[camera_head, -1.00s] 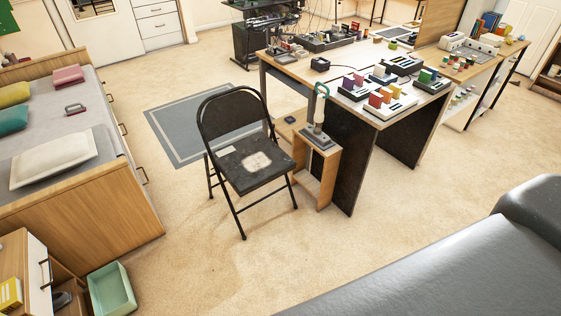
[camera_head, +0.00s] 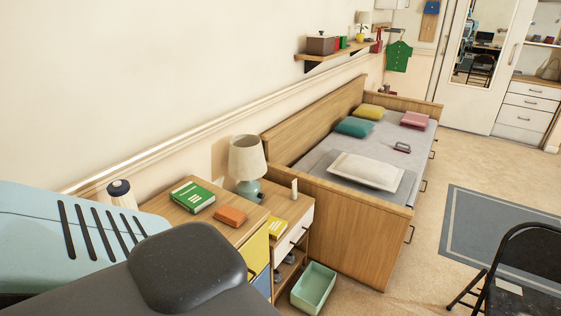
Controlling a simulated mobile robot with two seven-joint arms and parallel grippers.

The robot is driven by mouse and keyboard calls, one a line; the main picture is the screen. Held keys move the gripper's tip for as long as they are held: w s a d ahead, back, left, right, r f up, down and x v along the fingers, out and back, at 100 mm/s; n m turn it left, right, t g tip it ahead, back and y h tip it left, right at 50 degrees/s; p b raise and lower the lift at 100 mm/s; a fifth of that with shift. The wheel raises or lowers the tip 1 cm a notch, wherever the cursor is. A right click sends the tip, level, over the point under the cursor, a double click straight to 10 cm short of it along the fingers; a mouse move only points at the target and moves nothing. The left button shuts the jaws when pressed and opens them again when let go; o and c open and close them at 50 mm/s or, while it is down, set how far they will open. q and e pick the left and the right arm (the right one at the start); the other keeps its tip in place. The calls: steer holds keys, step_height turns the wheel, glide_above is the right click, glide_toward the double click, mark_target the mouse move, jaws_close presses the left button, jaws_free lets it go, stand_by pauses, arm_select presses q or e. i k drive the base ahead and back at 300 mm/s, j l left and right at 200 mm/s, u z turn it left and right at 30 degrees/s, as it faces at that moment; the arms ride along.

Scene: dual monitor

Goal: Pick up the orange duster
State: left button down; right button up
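An orange block-shaped object (camera_head: 231,216), which looks like the duster, lies flat on a wooden cabinet top (camera_head: 190,188) against the left wall. It is just right of and in front of a green book (camera_head: 193,196), with a small gap between them. Its top and front side show clearly. Neither of my grippers is in view, so where they are relative to it cannot be told.
A lamp (camera_head: 247,160) stands behind the orange object. A green bin (camera_head: 313,287) sits on the floor beside the bed (camera_head: 355,240). A black folding chair (camera_head: 520,270) stands at the right. Carpet (camera_head: 425,270) is clear between bed and chair.

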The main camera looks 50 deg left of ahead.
mark_target(234, 216)
steer(key=u, duration=2)
